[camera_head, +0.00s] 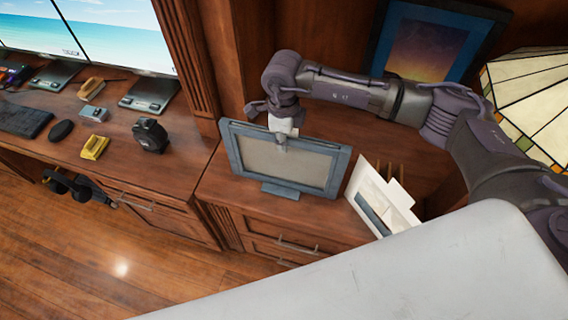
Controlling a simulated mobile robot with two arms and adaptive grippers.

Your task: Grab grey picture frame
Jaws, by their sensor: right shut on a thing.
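The grey picture frame (334,174) stands upright on the wooden cabinet top, its front facing me, with a small foot at its lower edge. My right arm reaches in from the right, and my right gripper (281,134) is at the frame's top edge, left of its middle. The gripper is shut on the frame, with one pale finger showing over its front. The far side of the grip is hidden behind the frame. My left gripper is not in view.
A white-bordered picture (394,222) leans just right of the frame. A blue-framed picture (425,45) stands behind my arm, and a stained-glass lampshade (530,98) is at the right. A wooden pillar (186,50) separates the desk with monitors, keyboard and mouse at left.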

